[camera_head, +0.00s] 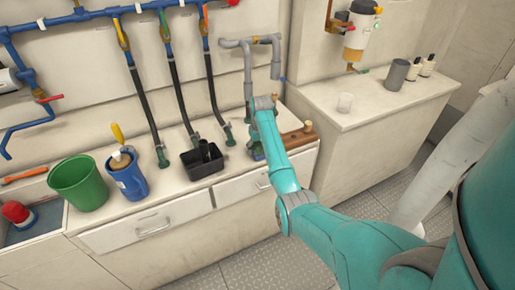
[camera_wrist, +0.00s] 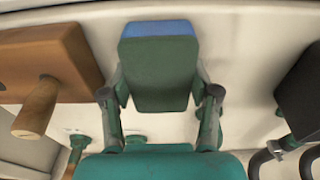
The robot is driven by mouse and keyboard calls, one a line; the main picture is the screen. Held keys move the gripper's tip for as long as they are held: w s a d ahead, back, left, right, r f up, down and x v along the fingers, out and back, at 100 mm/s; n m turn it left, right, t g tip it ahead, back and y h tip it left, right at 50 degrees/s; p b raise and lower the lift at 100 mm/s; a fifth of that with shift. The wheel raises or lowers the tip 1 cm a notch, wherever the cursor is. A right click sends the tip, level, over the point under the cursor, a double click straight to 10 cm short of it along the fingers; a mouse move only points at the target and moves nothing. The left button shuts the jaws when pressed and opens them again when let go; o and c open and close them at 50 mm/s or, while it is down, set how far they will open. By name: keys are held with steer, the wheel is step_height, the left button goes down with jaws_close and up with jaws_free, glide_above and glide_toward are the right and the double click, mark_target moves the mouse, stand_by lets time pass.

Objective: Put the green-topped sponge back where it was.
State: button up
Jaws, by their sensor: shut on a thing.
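The sponge (camera_wrist: 158,75) is a block with a green face and a blue edge. In the wrist view it sits between the two fingers of my gripper (camera_wrist: 160,93), which is shut on it. The sponge is over or on the pale counter (camera_wrist: 240,110); I cannot tell whether it touches it. In the head view my arm mostly hides the gripper and sponge, between the black caddy (camera_head: 202,160) and the wooden board with a peg (camera_head: 298,137). No marked spot for the sponge can be made out.
In the wrist view the wooden board (camera_wrist: 70,55) is left of the sponge and the black caddy (camera_wrist: 305,90) right, both apart from it. A blue container (camera_head: 128,178) and green bucket (camera_head: 78,183) stand farther left. Hoses (camera_head: 177,85) hang behind. A grey pipe (camera_head: 248,70) rises behind my gripper.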

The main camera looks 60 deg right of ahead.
mark_target(259, 149)
steer(key=shift+f, duration=0.15)
steer(key=o, duration=1.1)
steer(key=r, duration=0.4)
steer(key=s+r, duration=0.1)
steer(key=r, duration=0.7)
steer(key=shift+s+a+r, duration=0.15)
steer(key=shift+a, duration=0.2)
